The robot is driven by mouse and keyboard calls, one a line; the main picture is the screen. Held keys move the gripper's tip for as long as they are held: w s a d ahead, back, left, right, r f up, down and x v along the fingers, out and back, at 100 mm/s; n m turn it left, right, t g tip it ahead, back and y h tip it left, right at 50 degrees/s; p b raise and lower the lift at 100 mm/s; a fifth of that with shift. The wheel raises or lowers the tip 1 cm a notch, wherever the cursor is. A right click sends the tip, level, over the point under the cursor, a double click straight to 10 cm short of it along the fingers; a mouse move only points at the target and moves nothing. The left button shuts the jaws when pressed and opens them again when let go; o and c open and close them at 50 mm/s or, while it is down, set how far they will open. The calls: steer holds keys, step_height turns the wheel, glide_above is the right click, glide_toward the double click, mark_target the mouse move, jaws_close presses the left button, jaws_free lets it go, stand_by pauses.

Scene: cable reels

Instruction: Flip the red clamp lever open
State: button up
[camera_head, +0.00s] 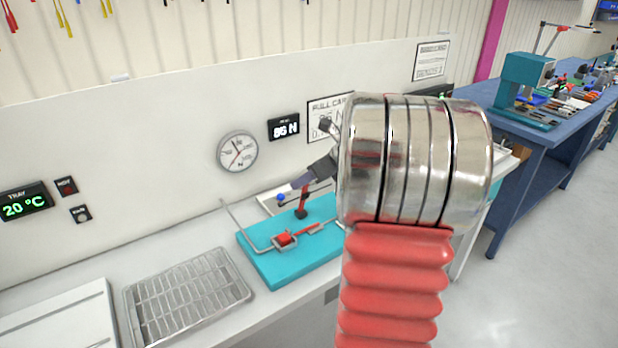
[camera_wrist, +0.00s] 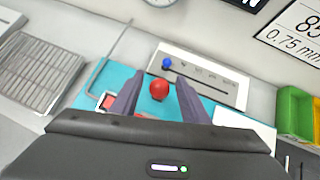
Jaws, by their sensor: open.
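The red clamp lever (camera_head: 303,199) stands roughly upright on the teal plate (camera_head: 262,262), its lower end at a dark pivot. In the wrist view its round red knob (camera_wrist: 158,90) shows between my fingers, with a gap on both sides. My gripper (camera_head: 303,180) is open, with its grey-purple fingers at the lever's upper end; the fingertips also show in the wrist view (camera_wrist: 159,79). I cannot tell whether they touch the lever.
A bent grey rod (camera_head: 238,226) rises at the plate's left. A white panel with a blue knob (camera_wrist: 166,63) lies behind. My arm hides the bench's right part.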

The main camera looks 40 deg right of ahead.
steer(key=v, duration=1.3)
steer(key=shift+s+r, duration=0.25)
steer(key=a+f+n+g, duration=0.25)
steer(key=a+n, duration=1.25)
steer(key=a, duration=0.8)
steer(key=s+a+f+n, duration=0.2)
steer(key=s+a+n, duration=0.2)
steer(key=a+n, duration=0.4)
steer(key=s+a+f+n+g+h, duration=0.1)
steer(key=s+a+f+n, duration=0.1)
steer(key=s+a+n, duration=0.3)
steer(key=shift+s+a+f+n, duration=0.3)
steer(key=shift+a+n, duration=1.2)
steer(key=shift+n, duration=2)
steer(key=shift+r, duration=0.1)
